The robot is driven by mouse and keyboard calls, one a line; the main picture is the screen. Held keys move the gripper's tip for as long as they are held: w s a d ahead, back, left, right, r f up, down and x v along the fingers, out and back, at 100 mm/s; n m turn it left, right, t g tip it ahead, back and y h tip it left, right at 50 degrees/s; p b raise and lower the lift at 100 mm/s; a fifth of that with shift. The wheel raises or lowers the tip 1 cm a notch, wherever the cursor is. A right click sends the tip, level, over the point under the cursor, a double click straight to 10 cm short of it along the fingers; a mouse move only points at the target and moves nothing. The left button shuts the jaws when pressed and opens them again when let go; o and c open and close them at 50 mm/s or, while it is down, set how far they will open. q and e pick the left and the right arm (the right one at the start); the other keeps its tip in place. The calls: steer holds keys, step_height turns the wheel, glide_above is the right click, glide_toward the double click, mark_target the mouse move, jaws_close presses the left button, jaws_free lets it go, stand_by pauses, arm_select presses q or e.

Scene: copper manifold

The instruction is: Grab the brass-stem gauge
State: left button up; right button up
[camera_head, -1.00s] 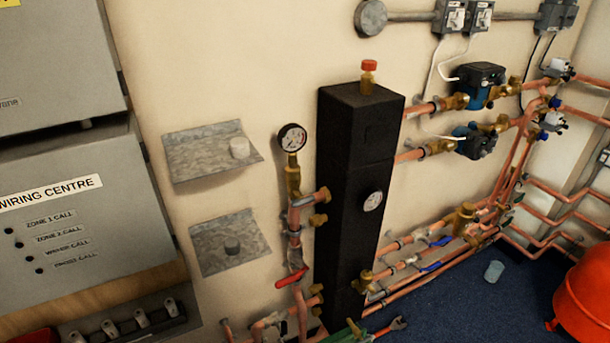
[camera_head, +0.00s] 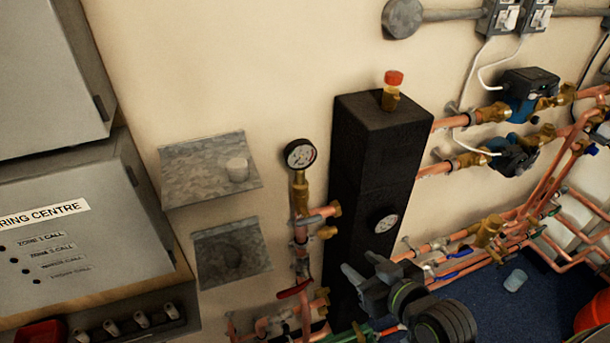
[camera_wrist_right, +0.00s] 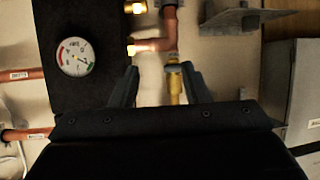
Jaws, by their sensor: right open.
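The brass-stem gauge (camera_head: 300,154) has a round white dial with a black rim. It stands upright on a brass stem above copper pipework, left of the tall black block. In the right wrist view, which looks upside down, a brass stem (camera_wrist_right: 176,88) shows between the fingers, with the dial hidden. My right gripper (camera_head: 367,266) has come in from the lower right. It is open and empty, in front of the black block, lower and to the right of the gauge. My left gripper is not in view.
The black block (camera_head: 378,160) carries a second dial gauge (camera_head: 383,220) and a red-capped brass fitting (camera_head: 392,90). A red lever (camera_head: 294,289) sits below the gauge. Two metal shelves (camera_head: 190,180) are on the wall to the left. Copper pipes and pumps fill the right.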

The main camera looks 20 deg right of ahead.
steer(key=w+a+r+t+y, duration=0.2)
steer(key=w+r+t, duration=0.25)
steer(key=r, duration=0.55)
steer(key=p, duration=0.4)
glide_toward(303, 175)
steer(key=x, duration=0.5)
steer(key=shift+w+r, duration=0.15)
steer(key=shift+r, duration=0.1)
steer(key=shift+w+f, duration=0.1)
steer(key=shift+w, duration=0.3)
steer(key=shift+w+a+p, duration=0.25)
steer(key=shift+w+p, duration=0.25)
steer(key=shift+w, duration=0.05)
steer(key=p+x, duration=0.1)
steer(key=x, duration=0.2)
steer(key=shift+f, duration=0.1)
steer(key=shift+w+a+f, duration=0.1)
steer(key=shift+w+f, duration=0.05)
steer(key=shift+w, duration=0.3)
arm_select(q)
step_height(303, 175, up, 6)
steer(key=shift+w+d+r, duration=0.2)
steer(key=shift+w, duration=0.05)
arm_select(e)
steer(key=shift+s, duration=0.1)
steer(key=shift+c, duration=0.4)
jaws_close()
